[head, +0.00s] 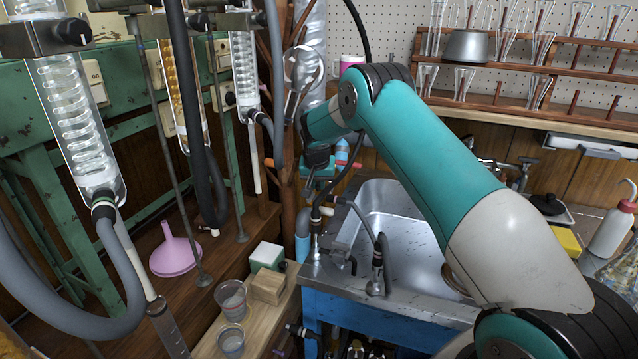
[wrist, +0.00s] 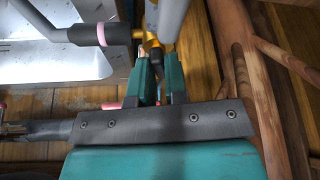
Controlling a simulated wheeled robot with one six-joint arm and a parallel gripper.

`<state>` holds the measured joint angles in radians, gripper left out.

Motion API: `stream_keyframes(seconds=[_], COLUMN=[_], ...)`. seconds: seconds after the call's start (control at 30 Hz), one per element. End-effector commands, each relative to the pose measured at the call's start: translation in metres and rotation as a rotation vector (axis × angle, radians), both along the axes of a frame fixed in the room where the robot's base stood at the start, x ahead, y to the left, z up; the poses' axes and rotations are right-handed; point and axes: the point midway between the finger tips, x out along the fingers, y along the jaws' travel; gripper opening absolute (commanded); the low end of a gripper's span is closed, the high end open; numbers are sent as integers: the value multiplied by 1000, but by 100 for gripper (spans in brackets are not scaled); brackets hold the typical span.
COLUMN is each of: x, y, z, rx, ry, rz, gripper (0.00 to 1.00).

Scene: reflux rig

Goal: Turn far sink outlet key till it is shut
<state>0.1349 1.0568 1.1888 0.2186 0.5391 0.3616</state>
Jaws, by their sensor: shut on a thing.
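The metal sink (head: 405,215) stands right of centre in the head view, and its rim also shows in the wrist view (wrist: 65,60). A near outlet with a dark hose end (head: 378,262) and a far outlet (head: 316,228) stand on its left rim. My gripper (head: 318,182) is at the far left corner of the sink, above the far outlet. In the wrist view my gripper (wrist: 160,72) has its teal fingers close together around a small dark and yellowish piece (wrist: 156,58), which seems to be the far outlet key. The fingers hide most of it, so its angle cannot be told.
A grey hose with a dark sleeve (wrist: 98,34) runs close to the fingers. Wooden stand limbs (wrist: 240,70) rise close on the right in the wrist view. Glass condensers (head: 75,120), a pink funnel (head: 175,250) and beakers (head: 230,298) stand left of the sink.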

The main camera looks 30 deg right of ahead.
Motion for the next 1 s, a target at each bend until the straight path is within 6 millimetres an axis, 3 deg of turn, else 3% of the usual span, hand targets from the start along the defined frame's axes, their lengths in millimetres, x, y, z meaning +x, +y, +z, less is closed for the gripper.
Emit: stream_keyframes(seconds=[0.6, 0.63, 0.73, 1.0], x=[2, 2, 2, 1], y=[0, 0, 0, 0], z=[2, 2, 2, 2], rx=[-1, -1, -2, -1], ry=[-8, -8, -6, -3], rz=[-41, -41, -40, -40], gripper=[0, 18, 39, 39])
